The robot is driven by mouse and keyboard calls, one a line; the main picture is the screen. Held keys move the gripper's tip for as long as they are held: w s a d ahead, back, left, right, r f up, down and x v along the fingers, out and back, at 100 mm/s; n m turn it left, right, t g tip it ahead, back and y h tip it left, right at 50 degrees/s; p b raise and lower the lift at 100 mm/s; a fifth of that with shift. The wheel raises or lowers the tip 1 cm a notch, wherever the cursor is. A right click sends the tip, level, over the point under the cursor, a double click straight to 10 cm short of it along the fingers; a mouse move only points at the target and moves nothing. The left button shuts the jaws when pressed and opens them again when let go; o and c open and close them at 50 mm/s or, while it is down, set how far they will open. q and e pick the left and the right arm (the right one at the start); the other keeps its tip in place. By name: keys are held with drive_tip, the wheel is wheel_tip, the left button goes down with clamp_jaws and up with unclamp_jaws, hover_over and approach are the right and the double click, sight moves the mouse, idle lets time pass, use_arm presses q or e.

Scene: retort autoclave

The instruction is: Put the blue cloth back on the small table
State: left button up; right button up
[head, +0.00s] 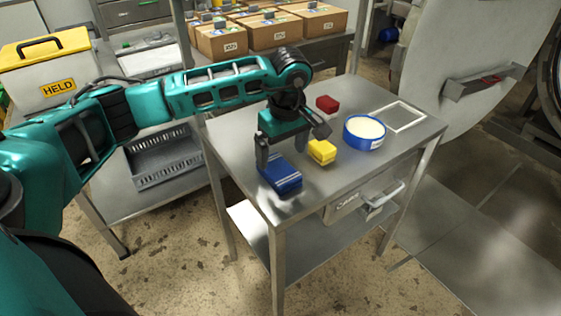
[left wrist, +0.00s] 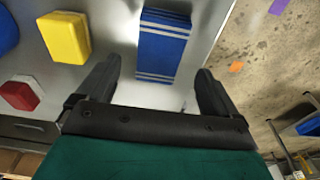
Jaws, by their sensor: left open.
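The blue cloth (head: 281,175), folded with pale stripes, lies on the small steel table (head: 348,164) near its front left edge. In the left wrist view the cloth (left wrist: 165,45) lies flat on the table top, just ahead of and between the fingers. My left gripper (head: 291,146) is open above the table, over the cloth; the wrist view shows its two fingers (left wrist: 160,90) spread with nothing between them gripped. My right gripper is not in view.
On the same table are a yellow block (head: 322,152), a red block (head: 327,104), a blue-rimmed tub (head: 364,132) and a white frame (head: 399,116). Cartons (head: 274,30) stand behind. A bin marked HELD (head: 50,70) is at the left.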

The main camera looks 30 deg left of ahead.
sight(284, 173)
use_arm(q)
wheel_tip(284, 173, up, 6)
drive_tip(key=s+d+f+n+g+h, duration=0.1)
drive_tip(key=s+d+f+h, duration=0.3)
drive_tip(key=d, duration=0.6)
drive_tip(key=s+d+f+n+g+h, duration=0.1)
drive_tip(key=s+d+h, duration=0.3)
drive_tip(key=d, duration=0.5)
drive_tip(key=d+r+n+t+h, duration=0.55)
drive_tip(key=d+n+h, duration=0.45)
drive_tip(key=n+h, duration=0.4)
drive_tip(key=w+a+f+n+t+y, duration=0.1)
drive_tip(key=a+f+n+t+y, duration=0.45)
drive_tip(key=n, duration=0.85)
drive_tip(key=w+a+f+n+t+y, duration=0.1)
drive_tip(key=a+f+n+t+y, duration=0.5)
drive_tip(key=n, duration=0.8)
drive_tip(key=s+a+f+n+g+y, duration=0.2)
drive_tip(key=s+a+f+n+y, duration=0.1)
drive_tip(key=s+f+n, duration=0.2)
drive_tip(key=s+a+f+n+g+y, duration=0.2)
drive_tip(key=s+f+n, duration=0.4)
drive_tip(key=f, duration=0.3)
drive_tip(key=shift+s+a+n+g+y, duration=0.15)
drive_tip(key=shift+a+n+g+y, duration=0.3)
drive_tip(key=shift+y, duration=0.7)
